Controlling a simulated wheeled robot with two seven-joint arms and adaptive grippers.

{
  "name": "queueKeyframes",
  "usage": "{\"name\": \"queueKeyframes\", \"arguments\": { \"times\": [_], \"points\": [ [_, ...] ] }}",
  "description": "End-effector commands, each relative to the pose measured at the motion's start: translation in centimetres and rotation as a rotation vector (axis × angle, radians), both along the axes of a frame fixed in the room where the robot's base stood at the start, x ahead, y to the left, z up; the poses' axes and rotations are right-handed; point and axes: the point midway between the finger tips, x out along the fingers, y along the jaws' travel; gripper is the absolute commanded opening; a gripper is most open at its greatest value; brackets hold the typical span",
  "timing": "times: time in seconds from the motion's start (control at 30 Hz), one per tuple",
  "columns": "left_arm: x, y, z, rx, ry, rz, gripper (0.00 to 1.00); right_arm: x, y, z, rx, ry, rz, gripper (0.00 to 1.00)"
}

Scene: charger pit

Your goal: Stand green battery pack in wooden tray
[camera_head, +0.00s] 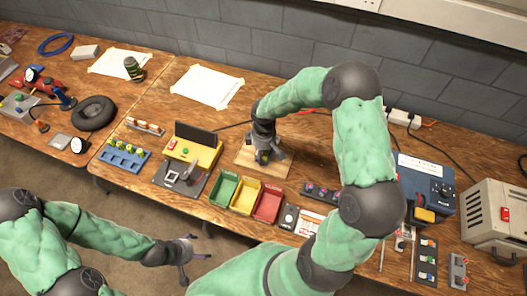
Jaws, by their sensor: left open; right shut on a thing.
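The wooden tray (282,167) is a light, flat wooden piece on the table behind the coloured bins. My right gripper (263,153) points down over its left part and is shut on a small dark thing with a yellow-green patch, taken to be the green battery pack (263,157). The fingers hide most of the pack. It looks upright, but I cannot tell whether it touches the tray. My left gripper (188,259) is open and empty, low in front of the table's front edge.
Green (222,187), yellow (246,195) and red (269,203) bins stand in front of the tray. A yellow device with a dark screen (196,145) is left of it. A blue power unit (427,185) stands right. White paper (207,87) lies behind, with bare table around it.

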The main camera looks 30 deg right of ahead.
Motion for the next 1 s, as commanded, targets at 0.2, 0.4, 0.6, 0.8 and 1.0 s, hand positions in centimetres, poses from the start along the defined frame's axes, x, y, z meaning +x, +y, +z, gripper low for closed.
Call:
{"name": "queueKeyframes", "arguments": {
  "times": [0.2,0.4,0.6,0.8,1.0],
  "points": [
    [0.0,0.0,-0.03,0.0,0.0,0.0,0.85,0.07,-0.04,0.01,-0.001,-0.002,-0.001,0.06],
    [0.0,0.0,-0.02,0.0,0.0,0.0,0.85,0.08,-0.03,0.02,-0.001,-0.002,0.0,0.06],
    [0.0,0.0,-0.09,0.0,0.0,0.0,0.85,0.07,-0.03,-0.07,-0.001,-0.002,0.0,0.06],
    [0.0,0.0,-0.22,0.0,0.0,0.0,0.85,0.06,-0.03,-0.28,0.0,-0.001,-0.001,0.06],
    [0.0,0.0,-0.35,0.0,0.0,0.0,0.85,0.06,-0.03,-0.49,0.0,-0.001,-0.001,0.06]
  ]
}}
